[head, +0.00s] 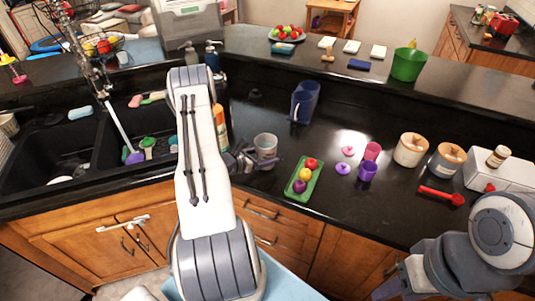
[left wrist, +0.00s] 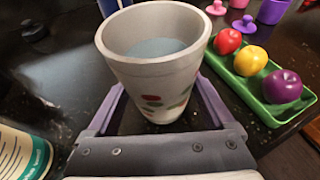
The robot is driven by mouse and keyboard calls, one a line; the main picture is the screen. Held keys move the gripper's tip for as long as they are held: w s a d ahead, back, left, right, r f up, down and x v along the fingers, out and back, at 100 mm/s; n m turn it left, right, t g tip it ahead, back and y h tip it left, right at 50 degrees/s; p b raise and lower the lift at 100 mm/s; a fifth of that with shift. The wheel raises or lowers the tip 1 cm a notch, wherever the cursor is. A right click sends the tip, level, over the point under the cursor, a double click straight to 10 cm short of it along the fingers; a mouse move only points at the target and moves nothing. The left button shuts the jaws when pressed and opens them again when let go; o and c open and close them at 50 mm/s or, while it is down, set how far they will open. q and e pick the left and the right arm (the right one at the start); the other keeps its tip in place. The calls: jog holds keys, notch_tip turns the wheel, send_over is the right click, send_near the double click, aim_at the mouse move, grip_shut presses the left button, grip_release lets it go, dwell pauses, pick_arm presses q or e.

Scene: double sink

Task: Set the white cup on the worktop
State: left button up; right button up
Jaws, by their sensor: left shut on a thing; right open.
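The white cup (head: 265,146), with red and green marks on its side, stands upright on or just above the black worktop (head: 330,135), left of the green tray. My left gripper (head: 257,163) is shut around it. In the left wrist view the cup (left wrist: 155,60) sits between the two purple fingers, its open rim up and its inside pale. I cannot tell whether its base touches the worktop. My right gripper (head: 388,289) is partly in view at the bottom right edge, empty and away from the worktop objects.
The green tray (head: 291,187) with toy fruit is close right of the cup. An orange bottle (head: 220,125) stands to its left, partly behind my arm. A blue pitcher (head: 303,101) stands behind. The double sink (head: 80,165) is at left. Bare worktop lies between pitcher and tray.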

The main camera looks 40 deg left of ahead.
pick_arm(q)
jog(key=shift+f, duration=0.15)
jog(key=shift+f+b, duration=0.3)
jog(key=shift+b, duration=0.1)
jog(key=o, duration=1.4)
jog(key=shift+r, duration=0.1)
jog(key=shift+r+p, duration=0.2)
jog(key=shift+p, duration=0.2)
jog(key=b+v, duration=0.4)
jog(key=v, duration=0.6)
jog(key=shift+s, duration=0.35)
jog(key=shift+s+r, duration=0.35)
jog(key=shift+s, duration=0.25)
